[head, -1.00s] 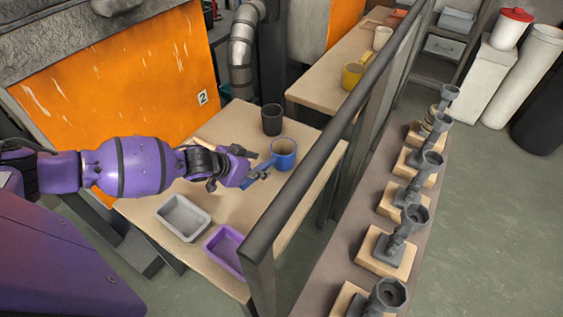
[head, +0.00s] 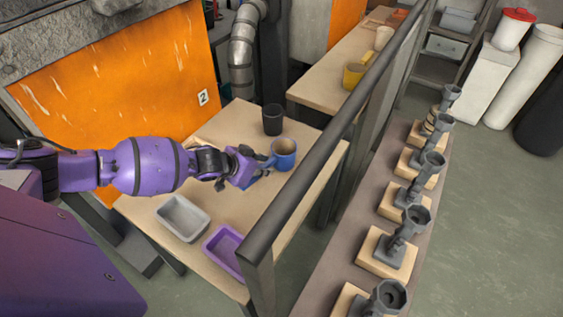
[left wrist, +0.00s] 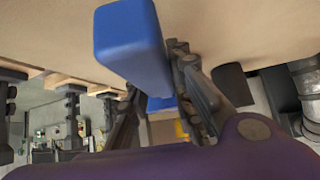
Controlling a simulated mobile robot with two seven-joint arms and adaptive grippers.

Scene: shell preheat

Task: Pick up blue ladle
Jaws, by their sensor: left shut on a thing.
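The blue ladle (head: 284,156) has a cup-shaped bowl and stands near the right edge of the wooden table (head: 215,127). Its handle points left toward my left gripper (head: 260,174). My left gripper is shut on the ladle's handle, which is mostly covered by the fingers in the head view. In the left wrist view the blue handle (left wrist: 133,42) shows large between the two dark fingers (left wrist: 158,88). I cannot tell whether the ladle is clear of the table. My right gripper is not in view.
A dark cup (head: 272,119) stands just behind the ladle. A grey tray (head: 183,217) and a purple tray (head: 226,250) lie at the table's front. A dark rail (head: 310,165) runs close along the right side. A yellow mug (head: 354,76) is on the farther table.

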